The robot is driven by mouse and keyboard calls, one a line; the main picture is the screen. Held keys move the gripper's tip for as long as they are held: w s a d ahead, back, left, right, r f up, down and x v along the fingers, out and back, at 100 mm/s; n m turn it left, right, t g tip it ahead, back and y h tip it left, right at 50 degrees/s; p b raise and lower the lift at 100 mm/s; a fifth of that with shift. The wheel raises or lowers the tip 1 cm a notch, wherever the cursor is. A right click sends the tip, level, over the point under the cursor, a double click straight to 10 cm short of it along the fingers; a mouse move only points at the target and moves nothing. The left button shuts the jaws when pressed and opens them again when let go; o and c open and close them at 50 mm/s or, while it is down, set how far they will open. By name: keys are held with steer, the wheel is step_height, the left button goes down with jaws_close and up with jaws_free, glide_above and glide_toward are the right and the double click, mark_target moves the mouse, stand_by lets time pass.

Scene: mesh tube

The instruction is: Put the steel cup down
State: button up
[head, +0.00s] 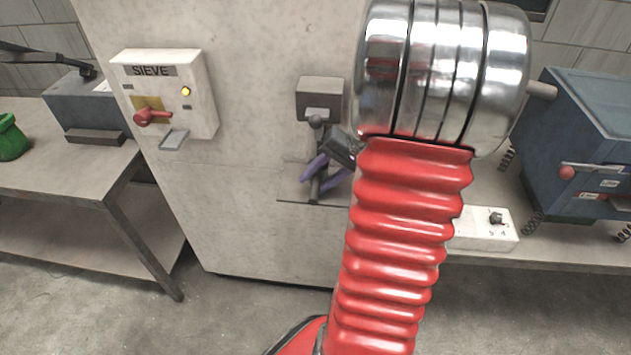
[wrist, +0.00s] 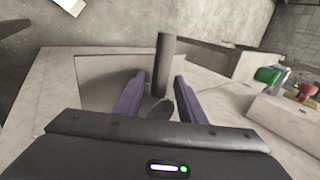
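I cannot make out a steel cup in either view. My gripper (head: 320,175) has two purple fingers, in front of the pale machine panel in the head view. In the wrist view my gripper (wrist: 160,76) has its fingers wide apart, with a gap on both sides. A dark grey rod (wrist: 165,60) shows between them, with a dark rounded part at its near end. In the head view a grey upright rod with a ball top (head: 316,122) stands by the fingers. I cannot tell whether they touch it. My red arm hides much of the right side.
A SIEVE switch box (head: 195,85) with a red knob and lit yellow lamp is on the panel. A grey box (head: 320,92) projects above the rod. A table (head: 70,165) with a green bag (head: 10,140) stands left; a blue machine (head: 590,145) stands right.

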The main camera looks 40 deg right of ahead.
steer(key=v, duration=1.1)
steer(key=shift+s+r, duration=0.2)
steer(key=shift+r, duration=0.05)
steer(key=shift+d, duration=0.15)
stand_by(0.3)
